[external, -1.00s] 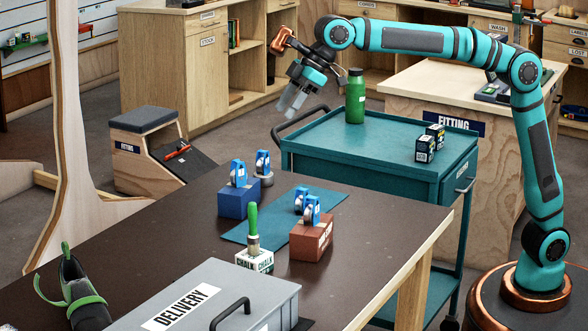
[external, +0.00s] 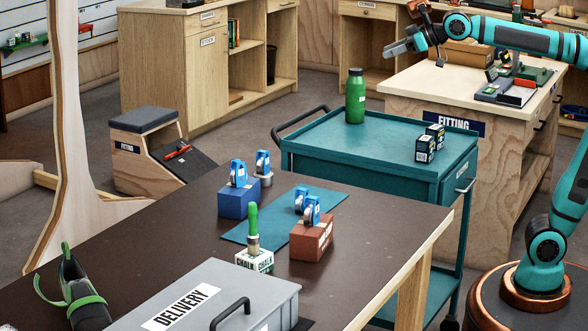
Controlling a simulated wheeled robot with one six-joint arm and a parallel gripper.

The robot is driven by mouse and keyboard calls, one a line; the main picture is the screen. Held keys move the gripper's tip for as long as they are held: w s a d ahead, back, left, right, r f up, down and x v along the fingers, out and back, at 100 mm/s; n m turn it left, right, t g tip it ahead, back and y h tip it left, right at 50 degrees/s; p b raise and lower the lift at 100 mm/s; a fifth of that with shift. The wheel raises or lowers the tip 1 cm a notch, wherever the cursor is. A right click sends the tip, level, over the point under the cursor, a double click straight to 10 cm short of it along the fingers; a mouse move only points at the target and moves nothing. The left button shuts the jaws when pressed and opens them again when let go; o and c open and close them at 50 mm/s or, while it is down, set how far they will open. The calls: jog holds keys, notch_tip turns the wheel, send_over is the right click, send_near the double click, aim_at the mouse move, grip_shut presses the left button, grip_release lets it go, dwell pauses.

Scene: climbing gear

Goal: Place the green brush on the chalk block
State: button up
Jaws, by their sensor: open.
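The green brush (external: 253,222) stands upright, handle up, on top of the white chalk block (external: 255,261) on the dark table. My gripper (external: 391,51) is open and empty, high above the teal cart and to its back right, well away from the brush and the block. Nothing hides the brush; the grey box in front stands close to the chalk block.
On the dark table (external: 160,235) are a grey delivery box (external: 232,290), a shoe (external: 78,290), a blue block (external: 238,201) and a brown block (external: 311,240) bearing blue devices, and a teal mat (external: 247,232). A green bottle (external: 355,97) stands on the teal cart (external: 390,130).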

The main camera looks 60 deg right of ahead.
jog(key=s+d+f+m+t+h, duration=0.2)
jog(key=s+d+f, duration=0.2)
jog(key=s+d, duration=0.5)
jog(key=s+d+f+m+t+h, duration=0.2)
jog(key=s+d+f+t, duration=0.1)
jog(key=s+d, duration=0.5)
jog(key=shift+s+d+f+m, duration=0.35)
jog(key=shift+s+f, duration=0.4)
jog(key=shift+s, duration=0.35)
